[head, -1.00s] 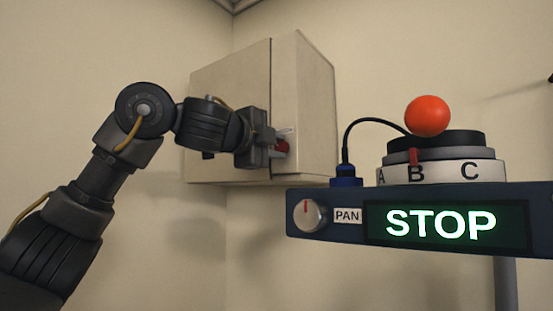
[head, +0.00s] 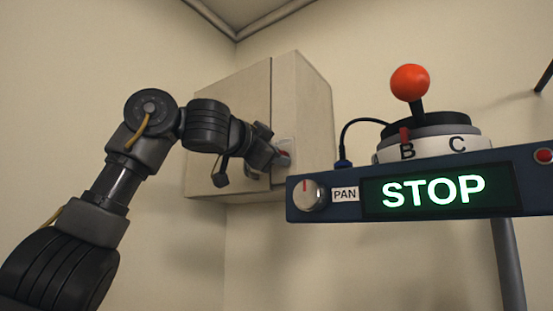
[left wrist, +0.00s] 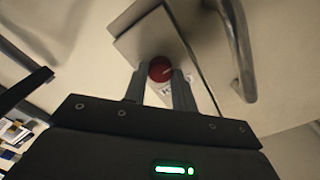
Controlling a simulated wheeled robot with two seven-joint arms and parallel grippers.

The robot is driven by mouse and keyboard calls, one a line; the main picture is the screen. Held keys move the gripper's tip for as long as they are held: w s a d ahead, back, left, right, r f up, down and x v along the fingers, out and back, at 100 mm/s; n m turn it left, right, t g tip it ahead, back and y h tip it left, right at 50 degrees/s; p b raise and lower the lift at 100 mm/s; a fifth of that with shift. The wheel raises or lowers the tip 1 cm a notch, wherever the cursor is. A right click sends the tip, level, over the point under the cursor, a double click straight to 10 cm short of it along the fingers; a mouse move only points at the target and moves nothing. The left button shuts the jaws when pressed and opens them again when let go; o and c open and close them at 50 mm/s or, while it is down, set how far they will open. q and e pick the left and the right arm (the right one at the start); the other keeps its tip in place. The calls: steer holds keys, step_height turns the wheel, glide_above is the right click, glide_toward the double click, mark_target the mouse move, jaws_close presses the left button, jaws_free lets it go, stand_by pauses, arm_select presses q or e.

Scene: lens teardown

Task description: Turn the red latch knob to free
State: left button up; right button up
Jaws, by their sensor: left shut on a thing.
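The red latch knob (head: 285,158) sits on a pale plate on the front of a beige cabinet (head: 300,110). My left gripper (head: 273,156) is at the knob, shut on it, and its hand is tilted. In the left wrist view the round red knob (left wrist: 160,69) lies between the two fingertips of my left gripper (left wrist: 160,76), with a small pale mark on its face. The fingers partly hide the plate behind it. My right gripper is in neither view.
A blue console (head: 335,205) at the right has a green-lit STOP display (head: 433,193), a PAN knob (head: 309,195) and a red ball lever (head: 410,82) above a lettered dial. A metal handle (left wrist: 240,50) stands near my left gripper in the wrist view.

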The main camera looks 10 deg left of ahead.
arm_select(q)
steer(key=shift+w+f, duration=0.1)
steer(key=shift+f, duration=0.1)
stand_by(0.4)
steer(key=o, duration=1)
steer(key=shift+r, duration=0.1)
steer(key=shift+s, duration=0.2)
steer(key=b+v, duration=0.7)
steer(key=v, duration=0.3)
steer(key=shift+s+a, duration=0.2)
steer(key=shift+s, duration=0.05)
steer(key=shift+d, duration=0.15)
